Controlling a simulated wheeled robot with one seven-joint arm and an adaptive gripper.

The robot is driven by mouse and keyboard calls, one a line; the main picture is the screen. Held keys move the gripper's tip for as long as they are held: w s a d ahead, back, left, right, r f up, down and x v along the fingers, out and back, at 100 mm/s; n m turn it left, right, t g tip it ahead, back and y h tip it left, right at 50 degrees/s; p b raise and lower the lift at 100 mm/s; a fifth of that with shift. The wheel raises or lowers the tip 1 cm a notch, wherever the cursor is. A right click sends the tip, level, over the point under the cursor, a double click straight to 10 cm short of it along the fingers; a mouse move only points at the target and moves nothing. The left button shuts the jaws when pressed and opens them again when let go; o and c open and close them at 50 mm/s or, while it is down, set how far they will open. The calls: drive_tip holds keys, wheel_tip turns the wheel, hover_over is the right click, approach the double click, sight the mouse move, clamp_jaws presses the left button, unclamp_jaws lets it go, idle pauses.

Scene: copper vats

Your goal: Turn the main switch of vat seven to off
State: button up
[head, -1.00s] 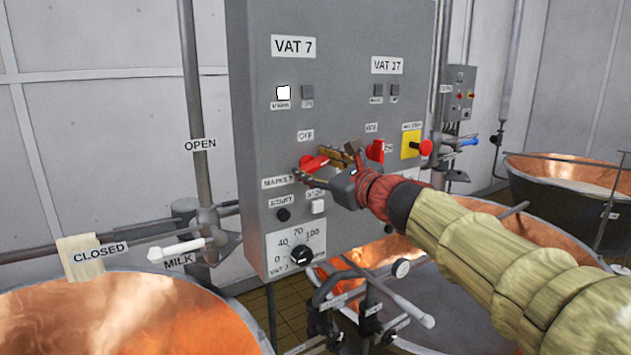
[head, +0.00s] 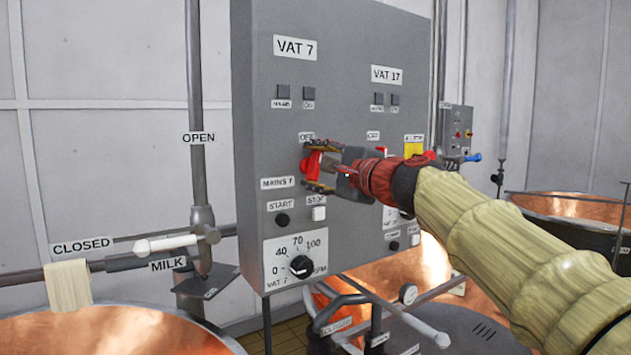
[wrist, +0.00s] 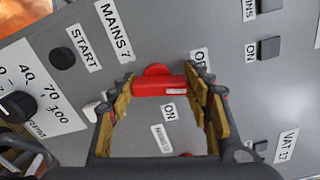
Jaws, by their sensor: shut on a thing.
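The grey control panel (head: 340,60) has the VAT 7 sign (head: 295,47) at top left. Its red mains switch (head: 311,160), above the MAINS 7 label (head: 277,183), stands upright with its handle toward the OFF label (head: 306,137). My gripper (head: 318,169) is shut on this red handle, one finger at each end. In the wrist view the red handle (wrist: 160,88) lies between the two fingers, and the ON label (wrist: 168,111) shows beside it. The vat 7 lamp (head: 283,91) is dark.
The vat 17 switch (head: 381,149) is mostly hidden behind my gripper. START (head: 282,220) and STOP (head: 319,213) buttons and a dial (head: 301,266) lie below.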

drive_tip(key=shift+a+f+n+b, duration=0.1)
drive_tip(key=shift+f+n+b, duration=0.05)
drive_tip(key=shift+n+b, duration=1.2)
drive_tip(key=shift+n, duration=0.25)
drive_tip(key=o, duration=1.2)
drive_tip(key=shift+c, duration=0.2)
drive_tip(key=v, duration=1.2)
